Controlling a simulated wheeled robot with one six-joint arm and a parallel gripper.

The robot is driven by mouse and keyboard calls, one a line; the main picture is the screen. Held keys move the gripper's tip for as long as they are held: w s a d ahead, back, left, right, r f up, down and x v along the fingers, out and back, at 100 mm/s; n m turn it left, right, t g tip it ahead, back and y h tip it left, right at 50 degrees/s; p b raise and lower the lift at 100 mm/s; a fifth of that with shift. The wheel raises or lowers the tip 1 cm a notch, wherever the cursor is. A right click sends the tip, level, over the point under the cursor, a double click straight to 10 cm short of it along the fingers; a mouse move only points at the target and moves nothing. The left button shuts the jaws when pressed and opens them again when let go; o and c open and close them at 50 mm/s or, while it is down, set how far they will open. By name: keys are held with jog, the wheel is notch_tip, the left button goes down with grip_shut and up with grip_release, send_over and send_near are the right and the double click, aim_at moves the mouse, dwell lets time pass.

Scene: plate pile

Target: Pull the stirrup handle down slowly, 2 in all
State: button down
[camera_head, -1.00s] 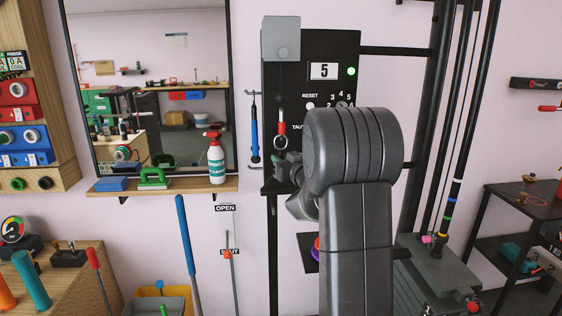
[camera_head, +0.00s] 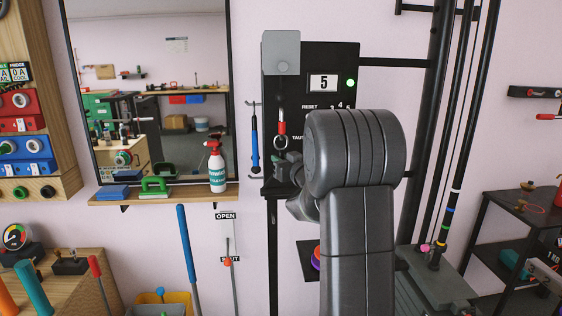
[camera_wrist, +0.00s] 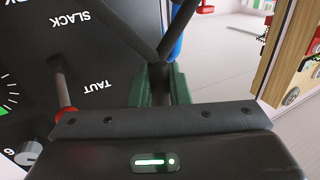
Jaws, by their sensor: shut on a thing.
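In the wrist view, the dark stirrup handle (camera_wrist: 163,53) shows as two bars meeting in a V between the green-padded fingers of my gripper (camera_wrist: 160,85). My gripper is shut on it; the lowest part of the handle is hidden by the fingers. My arm hides the handle there and much of the panel. The panel's display (camera_head: 323,84) reads 5, beside a lit green lamp (camera_head: 350,83).
The wrist view shows a lever with a red end (camera_wrist: 62,90) near the word TAUT. A blue-handled tool (camera_head: 254,145) hangs left of the panel. A shelf (camera_head: 180,194) holds a spray bottle (camera_head: 216,167). A black frame (camera_head: 437,130) stands to the right.

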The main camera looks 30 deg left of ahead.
jog(key=shift+f, duration=0.15)
jog(key=shift+r+p, duration=0.9)
jog(key=shift+r, duration=0.25)
jog(key=shift+r+p, duration=0.4)
jog(key=shift+r, duration=0.05)
jog(key=shift+f, duration=0.1)
jog(key=shift+f+b, duration=1)
jog(key=shift+f, duration=0.15)
